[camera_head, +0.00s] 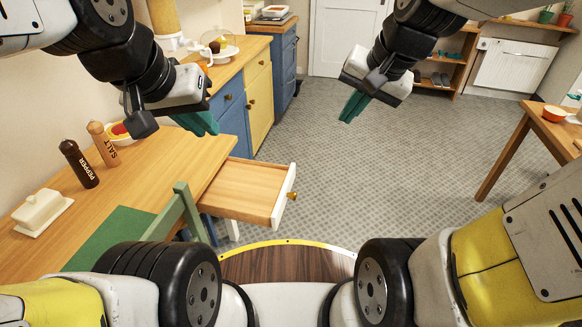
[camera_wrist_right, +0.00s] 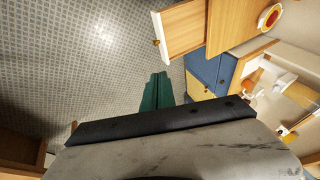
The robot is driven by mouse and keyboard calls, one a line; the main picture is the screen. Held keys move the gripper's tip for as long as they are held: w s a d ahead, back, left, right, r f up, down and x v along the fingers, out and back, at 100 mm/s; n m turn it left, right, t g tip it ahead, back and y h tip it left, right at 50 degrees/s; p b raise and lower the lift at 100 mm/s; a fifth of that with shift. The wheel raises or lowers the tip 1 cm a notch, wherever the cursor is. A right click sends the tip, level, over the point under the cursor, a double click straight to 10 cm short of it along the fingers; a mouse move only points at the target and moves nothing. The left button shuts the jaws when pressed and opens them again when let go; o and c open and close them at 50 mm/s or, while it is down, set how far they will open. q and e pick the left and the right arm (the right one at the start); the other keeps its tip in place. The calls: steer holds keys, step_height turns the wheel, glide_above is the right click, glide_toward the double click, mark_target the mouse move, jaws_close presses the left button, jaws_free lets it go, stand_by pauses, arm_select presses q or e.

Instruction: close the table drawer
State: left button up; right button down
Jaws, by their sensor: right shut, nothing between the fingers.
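The table drawer (camera_head: 243,189) is pulled out from the end of the wooden table (camera_head: 150,172). Its inside looks empty. It has a white front with a small brass knob (camera_head: 292,196). The drawer also shows in the right wrist view (camera_wrist_right: 183,27), with its knob facing left. My left gripper (camera_head: 205,124) is above the table's far edge, behind the drawer; its green fingers look close together, but I cannot tell whether they are shut. My right gripper (camera_head: 353,106) is shut and empty, over the floor to the right of and beyond the drawer, touching nothing.
A pepper mill (camera_head: 79,164), a salt mill (camera_head: 102,144), a bowl (camera_head: 121,132) and a butter dish (camera_head: 42,211) stand on the table. A green chair (camera_head: 181,209) is before the drawer's left side. Blue and yellow cabinets (camera_head: 259,98) stand behind. Floor right of the drawer is clear.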

steer(key=w+a+f+m+g, duration=0.2)
steer(key=w+f+m, duration=0.3)
steer(key=w+f, duration=0.3)
steer(key=m+g+y, duration=0.1)
steer(key=m+g, duration=0.1)
steer(key=m, duration=1)
glide_toward(288, 195)
steer(key=f, duration=0.5)
steer(key=shift+w+a, duration=0.1)
steer(key=shift+a, duration=0.15)
steer(key=shift+w+a, duration=0.15)
steer(key=shift+a, duration=0.35)
steer(key=shift+r, duration=0.1)
